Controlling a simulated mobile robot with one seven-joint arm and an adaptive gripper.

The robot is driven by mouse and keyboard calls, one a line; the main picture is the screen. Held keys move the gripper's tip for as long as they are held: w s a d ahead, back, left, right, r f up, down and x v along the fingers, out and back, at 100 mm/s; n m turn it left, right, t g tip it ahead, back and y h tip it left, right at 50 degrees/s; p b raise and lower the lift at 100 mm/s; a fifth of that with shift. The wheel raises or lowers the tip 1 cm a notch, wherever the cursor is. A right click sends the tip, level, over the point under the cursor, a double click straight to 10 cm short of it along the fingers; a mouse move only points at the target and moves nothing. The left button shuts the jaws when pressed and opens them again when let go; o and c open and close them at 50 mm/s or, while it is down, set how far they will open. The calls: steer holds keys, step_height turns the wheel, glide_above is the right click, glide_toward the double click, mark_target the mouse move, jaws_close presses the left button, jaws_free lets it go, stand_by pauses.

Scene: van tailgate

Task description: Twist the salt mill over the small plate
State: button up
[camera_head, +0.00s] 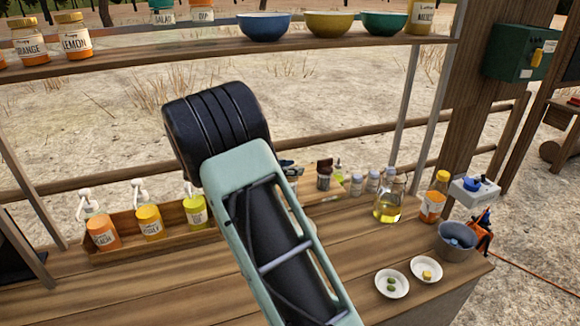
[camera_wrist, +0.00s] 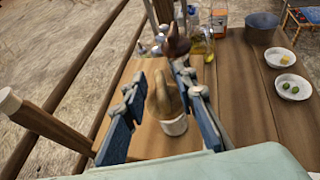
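A light wooden mill with a white label (camera_wrist: 172,125), probably the salt mill, stands on the bench in the wrist view. My gripper (camera_wrist: 161,77) is open, with one blue finger on each side of it. Space shows between the mill and the left finger; contact on the right cannot be told. My arm hides this mill in the head view. A darker brown mill (camera_head: 324,176) stands farther along the bench. Two small white plates lie at the right: one with green pieces (camera_head: 391,293), also in the wrist view (camera_wrist: 293,96), and one with yellow pieces (camera_head: 426,280).
A wooden tray (camera_head: 120,250) of pump bottles is at left. A shelf (camera_head: 200,50) runs above. Bench before the plates is clear.

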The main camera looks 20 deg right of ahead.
steer(key=shift+c, duration=0.2)
jaws_close()
steer(key=shift+w+r+m+g+p, duration=0.1)
steer(key=shift+r+m+g+p, duration=0.1)
steer(key=shift+m+g+p, duration=0.35)
steer(key=shift+f+m+g+p, duration=0.1)
steer(key=shift+m+g+p, duration=1.2)
steer(key=shift+m+g, duration=0.95)
steer(key=shift+g, duration=0.3)
steer(key=shift+o, duration=0.2)
jaws_free()
steer(key=shift+f, duration=0.1)
